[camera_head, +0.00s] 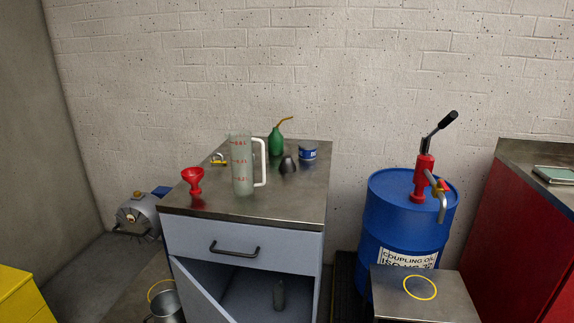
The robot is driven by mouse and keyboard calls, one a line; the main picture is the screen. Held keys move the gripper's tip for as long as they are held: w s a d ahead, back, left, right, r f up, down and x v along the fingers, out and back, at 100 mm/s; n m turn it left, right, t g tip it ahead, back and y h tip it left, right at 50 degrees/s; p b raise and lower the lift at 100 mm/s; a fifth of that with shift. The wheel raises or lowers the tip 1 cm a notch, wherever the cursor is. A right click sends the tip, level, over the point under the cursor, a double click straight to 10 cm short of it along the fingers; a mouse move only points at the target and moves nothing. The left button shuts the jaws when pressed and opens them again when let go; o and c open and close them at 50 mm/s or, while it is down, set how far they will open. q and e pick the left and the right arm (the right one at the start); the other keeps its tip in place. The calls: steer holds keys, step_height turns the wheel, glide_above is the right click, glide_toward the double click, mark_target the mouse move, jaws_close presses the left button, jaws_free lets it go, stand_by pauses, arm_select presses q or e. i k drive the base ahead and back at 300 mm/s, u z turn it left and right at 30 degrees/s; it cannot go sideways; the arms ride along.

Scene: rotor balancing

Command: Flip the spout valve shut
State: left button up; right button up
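A blue drum (395,220) labelled as coupling oil stands right of the middle. A red hand pump (422,178) with a black-gripped lever (447,121) rises from its top. The pump's grey spout (442,207) bends downward at the right. A small red and orange valve handle (442,186) sits on top of the spout. I cannot tell from this view whether the valve is open or shut. Neither of my grippers shows in the view.
A metal stand (450,300) with a yellow ring (420,287) is below the spout. A grey cabinet (300,215) at left holds a measuring jug (242,165), red funnel (194,181) and green oil can (276,142); its door is open. A red cabinet (520,235) stands right.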

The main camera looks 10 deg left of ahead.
mark_target(440, 182)
steer(key=k, duration=0.65)
steer(key=z, duration=0.2)
steer(key=i, duration=0.5)
steer(key=z, duration=0.5)
steer(key=i, duration=1.25)
steer(key=u, duration=0.1)
